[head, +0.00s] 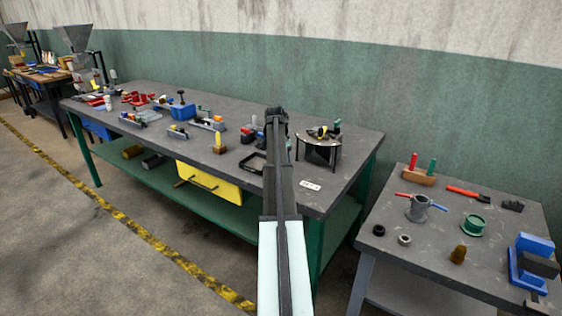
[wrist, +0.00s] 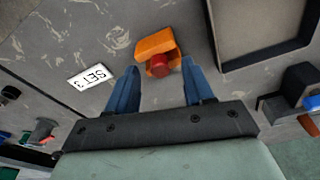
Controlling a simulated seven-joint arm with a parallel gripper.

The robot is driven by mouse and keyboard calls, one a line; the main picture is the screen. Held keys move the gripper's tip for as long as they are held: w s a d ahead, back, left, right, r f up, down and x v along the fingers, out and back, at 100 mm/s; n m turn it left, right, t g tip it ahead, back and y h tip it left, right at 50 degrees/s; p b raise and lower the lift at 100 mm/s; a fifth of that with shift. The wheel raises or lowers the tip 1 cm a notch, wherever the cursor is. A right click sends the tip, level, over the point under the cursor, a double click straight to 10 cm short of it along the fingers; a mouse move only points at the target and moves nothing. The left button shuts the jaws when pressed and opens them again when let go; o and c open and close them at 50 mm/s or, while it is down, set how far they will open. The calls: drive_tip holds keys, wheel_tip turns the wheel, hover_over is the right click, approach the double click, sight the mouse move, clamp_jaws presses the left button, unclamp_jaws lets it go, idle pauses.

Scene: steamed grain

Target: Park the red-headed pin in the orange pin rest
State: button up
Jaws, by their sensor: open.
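In the wrist view an orange block, the pin rest (wrist: 153,43), lies on the grey bench top. A round red head (wrist: 158,67), apparently that of the pin, shows against the near side of the rest. No shaft is visible, so I cannot tell how the pin sits in it. My gripper (wrist: 160,78) is open, its two blue fingers apart on either side of the red head, with a gap to it on both sides. In the head view my own arm hides this spot.
A white label card (wrist: 87,76) lies left of the rest, and a black-rimmed tray (wrist: 219,66) is close to the right finger. In the head view, a round black stand (head: 320,153) is near the bench's right end. Several small items crowd the bench's left half.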

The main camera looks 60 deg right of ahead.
wheel_tip(320, 180, up, 14)
drive_tip(key=a, duration=0.2)
drive_tip(key=shift+w+f, duration=0.15)
drive_tip(key=shift+w, duration=0.1)
idle(0.4)
idle(0.5)
